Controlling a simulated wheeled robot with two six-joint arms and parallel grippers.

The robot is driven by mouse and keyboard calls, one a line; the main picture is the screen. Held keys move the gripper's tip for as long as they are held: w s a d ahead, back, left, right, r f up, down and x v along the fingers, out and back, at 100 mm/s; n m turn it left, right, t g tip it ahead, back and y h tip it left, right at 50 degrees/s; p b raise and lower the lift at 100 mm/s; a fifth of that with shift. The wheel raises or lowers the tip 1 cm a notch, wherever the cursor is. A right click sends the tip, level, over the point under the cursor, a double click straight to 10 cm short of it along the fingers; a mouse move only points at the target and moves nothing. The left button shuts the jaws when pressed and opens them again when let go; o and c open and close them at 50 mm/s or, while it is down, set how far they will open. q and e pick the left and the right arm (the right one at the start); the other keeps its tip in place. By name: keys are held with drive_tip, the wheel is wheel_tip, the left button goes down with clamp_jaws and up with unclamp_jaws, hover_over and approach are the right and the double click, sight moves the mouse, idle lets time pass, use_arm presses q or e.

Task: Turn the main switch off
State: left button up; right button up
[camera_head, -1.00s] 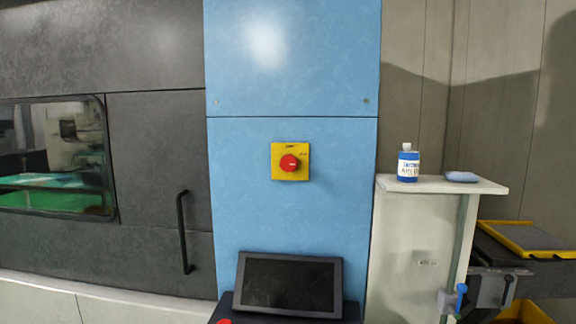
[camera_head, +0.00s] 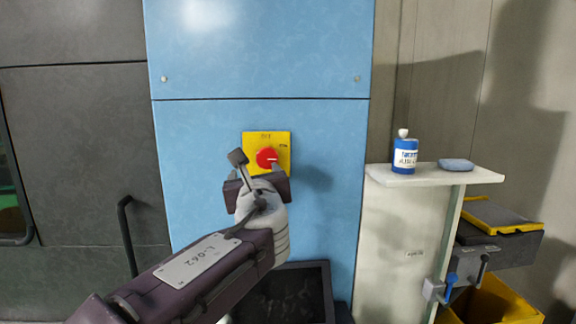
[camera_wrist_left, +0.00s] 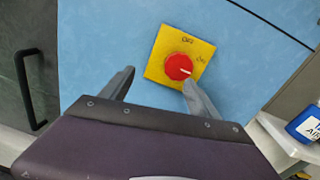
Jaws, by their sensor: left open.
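The main switch is a red round knob (camera_head: 267,157) on a yellow plate (camera_head: 282,139) fixed to the blue panel. In the left wrist view the knob (camera_wrist_left: 178,66) has a pale mark pointing right, towards the "ON" lettering; "OFF" is at the plate's top. My left gripper (camera_head: 257,164) is in front of the plate, open and empty. In the left wrist view, the right-hand finger overlaps the plate's lower edge near the knob, and the other finger is left of the plate. I cannot tell whether a finger touches the knob. My right gripper is out of view.
A black door handle (camera_head: 127,235) is at left. A white shelf (camera_head: 435,176) at right holds a blue bottle (camera_head: 404,157) and a blue sponge-like block (camera_head: 456,165).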

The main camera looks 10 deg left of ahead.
sight(267, 161)
use_arm(q)
drive_tip(key=shift+m+t+h, duration=0.3)
drive_tip(key=shift+h, duration=0.2)
drive_tip(key=w+p, duration=0.1)
drive_tip(key=w, duration=0.1)
drive_tip(key=w+p, duration=0.1)
drive_tip(key=w, duration=0.2)
drive_tip(key=w+r+p, duration=0.1)
drive_tip(key=w, duration=0.1)
drive_tip(key=shift+w+d, duration=0.3)
drive_tip(key=shift+w, duration=0.1)
drive_tip(key=shift+s+d+r, duration=0.1)
drive_tip(key=shift+s+d, duration=0.05)
drive_tip(key=shift+d, duration=0.05)
drive_tip(key=shift+a, duration=0.15)
drive_tip(key=c, duration=1.4)
drive_tip(key=shift+o, duration=0.2)
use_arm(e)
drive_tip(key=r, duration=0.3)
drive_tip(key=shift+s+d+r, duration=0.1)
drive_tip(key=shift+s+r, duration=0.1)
